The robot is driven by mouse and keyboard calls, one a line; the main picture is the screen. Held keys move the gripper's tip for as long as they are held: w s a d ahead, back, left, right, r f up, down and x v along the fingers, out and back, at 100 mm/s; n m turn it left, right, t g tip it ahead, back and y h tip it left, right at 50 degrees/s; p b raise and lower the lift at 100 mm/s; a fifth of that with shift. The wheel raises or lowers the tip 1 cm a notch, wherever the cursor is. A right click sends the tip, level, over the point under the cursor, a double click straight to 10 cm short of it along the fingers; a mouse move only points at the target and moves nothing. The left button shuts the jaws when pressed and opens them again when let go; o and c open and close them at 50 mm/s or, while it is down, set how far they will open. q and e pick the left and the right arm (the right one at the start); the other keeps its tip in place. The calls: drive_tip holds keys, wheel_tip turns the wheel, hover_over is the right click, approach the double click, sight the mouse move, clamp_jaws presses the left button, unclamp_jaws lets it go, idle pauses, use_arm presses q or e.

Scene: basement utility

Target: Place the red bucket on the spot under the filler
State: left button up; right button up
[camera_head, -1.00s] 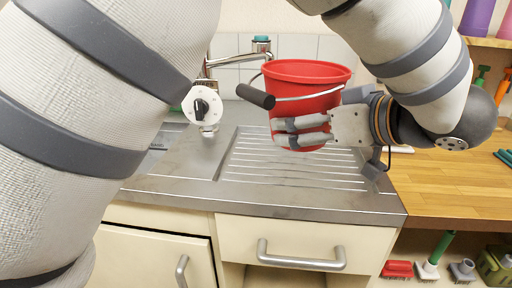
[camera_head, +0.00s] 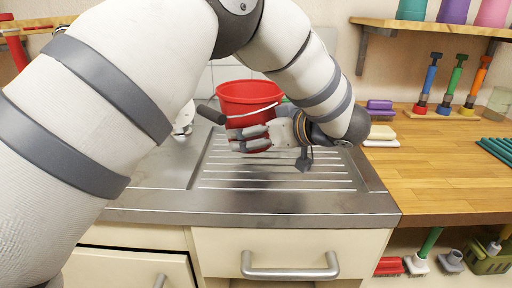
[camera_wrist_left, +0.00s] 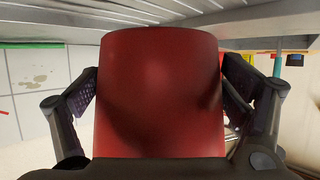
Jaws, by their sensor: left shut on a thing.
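In the left wrist view the bucket (camera_wrist_left: 160,95) fills the middle, with a finger on each side. I cannot tell whether its base touches the drainboard. A small part of the white filler (camera_head: 185,118) shows behind my left arm; the spot under it is hidden. My right gripper is not in view.
A wooden worktop (camera_head: 430,170) adjoins on the right, with a purple brush (camera_head: 380,107), sponges and several upright coloured tools. A shelf (camera_head: 430,28) with cups hangs above it. Drawer handles (camera_head: 290,268) are below the counter. The front of the drainboard is clear.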

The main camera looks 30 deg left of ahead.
use_arm(q)
drive_tip(key=f, duration=0.3)
drive_tip(key=w+a+f, duration=0.1)
drive_tip(key=shift+f, duration=0.15)
drive_tip(key=shift+s, duration=0.1)
drive_tip(key=shift+f, duration=0.2)
drive_tip(key=o, duration=1.2)
drive_tip(key=shift+d+r, duration=0.3)
drive_tip(key=v, duration=1.1)
drive_tip(key=shift+s+d, duration=0.1)
drive_tip(key=shift+d, duration=0.1)
